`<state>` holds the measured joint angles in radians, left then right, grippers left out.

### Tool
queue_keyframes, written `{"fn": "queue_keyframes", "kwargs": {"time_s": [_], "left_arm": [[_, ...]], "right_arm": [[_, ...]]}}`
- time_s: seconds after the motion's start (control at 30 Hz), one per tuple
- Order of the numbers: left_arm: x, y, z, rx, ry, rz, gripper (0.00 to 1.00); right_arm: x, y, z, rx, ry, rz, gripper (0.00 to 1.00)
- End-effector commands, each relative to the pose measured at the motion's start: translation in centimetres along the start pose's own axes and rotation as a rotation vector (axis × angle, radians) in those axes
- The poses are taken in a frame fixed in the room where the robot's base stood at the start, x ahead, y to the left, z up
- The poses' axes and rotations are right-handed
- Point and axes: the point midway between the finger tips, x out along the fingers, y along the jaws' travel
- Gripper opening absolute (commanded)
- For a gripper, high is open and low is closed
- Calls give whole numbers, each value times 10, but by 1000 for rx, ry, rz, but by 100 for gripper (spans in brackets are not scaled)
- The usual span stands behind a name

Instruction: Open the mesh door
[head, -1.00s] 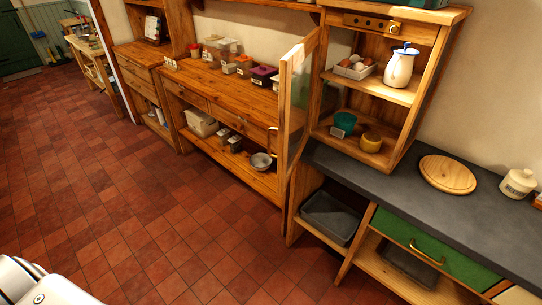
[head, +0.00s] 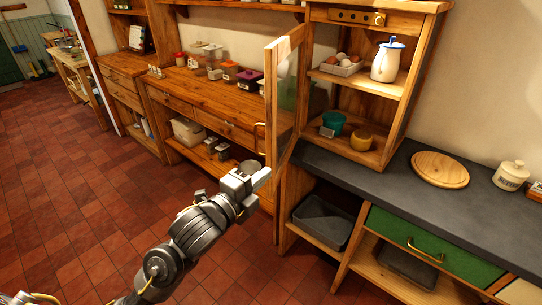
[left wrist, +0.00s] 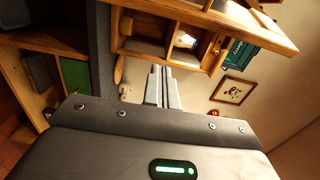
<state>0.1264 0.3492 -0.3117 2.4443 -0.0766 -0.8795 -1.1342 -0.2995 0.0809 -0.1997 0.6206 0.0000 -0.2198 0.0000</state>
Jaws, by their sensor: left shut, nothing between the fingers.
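The mesh door (head: 271,100) has a wooden frame and stands swung out from the left side of the small pine cabinet (head: 400,130), so the cabinet's shelves are exposed. A brass handle (head: 258,136) shows at the door's left edge. My left gripper (head: 262,178) is shut and empty, in front of the door's lower part in the head view. I cannot tell whether it touches the door. In the left wrist view its closed fingers (left wrist: 161,88) point toward the cabinet. My right gripper is not in view.
The cabinet holds a white jug (head: 388,61), an egg tray (head: 341,66), a teal cup (head: 333,123) and a yellow pot (head: 361,139). A dark counter (head: 395,188) with a round board (head: 440,168) extends right. The tiled floor (head: 90,200) at left is clear.

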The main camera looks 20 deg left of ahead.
Motion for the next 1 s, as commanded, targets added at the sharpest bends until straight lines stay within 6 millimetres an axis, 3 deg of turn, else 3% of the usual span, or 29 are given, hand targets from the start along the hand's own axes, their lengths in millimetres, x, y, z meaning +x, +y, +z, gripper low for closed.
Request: {"fn": "queue_keyframes", "kwargs": {"time_s": [0.17, 0.33, 0.77, 1.0], "left_arm": [[-1, -5, -2, 11, 4, -9, 0], [14, -6, -2, 7, 3, -10, 0], [99, -8, -2, 7, 4, -9, 0], [88, -7, 28, 10, 1, -7, 0]], "right_arm": [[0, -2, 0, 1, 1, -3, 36], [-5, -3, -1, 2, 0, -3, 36], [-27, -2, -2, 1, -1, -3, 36], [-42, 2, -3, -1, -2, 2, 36]]}}
